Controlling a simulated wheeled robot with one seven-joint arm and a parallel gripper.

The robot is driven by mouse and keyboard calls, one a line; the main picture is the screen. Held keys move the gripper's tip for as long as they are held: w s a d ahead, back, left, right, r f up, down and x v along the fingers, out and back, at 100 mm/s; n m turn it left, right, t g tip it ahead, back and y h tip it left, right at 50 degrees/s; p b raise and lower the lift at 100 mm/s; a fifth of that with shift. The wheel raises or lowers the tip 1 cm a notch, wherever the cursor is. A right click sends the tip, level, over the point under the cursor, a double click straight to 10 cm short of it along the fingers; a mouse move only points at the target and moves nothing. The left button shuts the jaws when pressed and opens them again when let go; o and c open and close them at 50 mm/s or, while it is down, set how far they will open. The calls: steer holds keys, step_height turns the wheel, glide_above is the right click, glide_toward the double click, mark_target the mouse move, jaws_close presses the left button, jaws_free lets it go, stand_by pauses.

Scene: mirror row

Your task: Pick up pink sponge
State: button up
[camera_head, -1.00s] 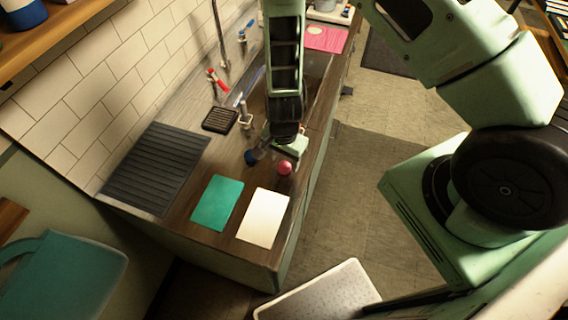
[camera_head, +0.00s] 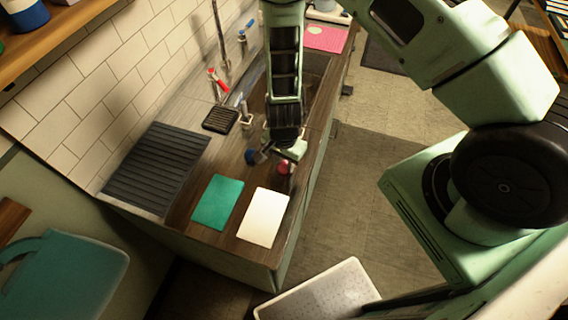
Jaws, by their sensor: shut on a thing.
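The pink sponge (camera_head: 283,168) is a small rounded pink thing on the dark wooden counter, near its right edge. My gripper (camera_head: 286,162) reaches down from above and is shut on it. A finger covers part of the sponge, and I cannot tell whether it still touches the counter.
A teal sheet (camera_head: 217,203) and a white sheet (camera_head: 263,217) lie in front of the sponge. A small blue thing (camera_head: 251,157) is close by on the left. A black ribbed mat (camera_head: 155,168) lies left, and a pink mat (camera_head: 325,38) farther back.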

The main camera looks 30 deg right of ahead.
mark_target(284, 164)
steer(key=shift+r, duration=0.1)
step_height(284, 164, up, 10)
steer(key=b, duration=0.2)
stand_by(0.4)
steer(key=shift+o, duration=1.4)
steer(key=shift+c, duration=1.1)
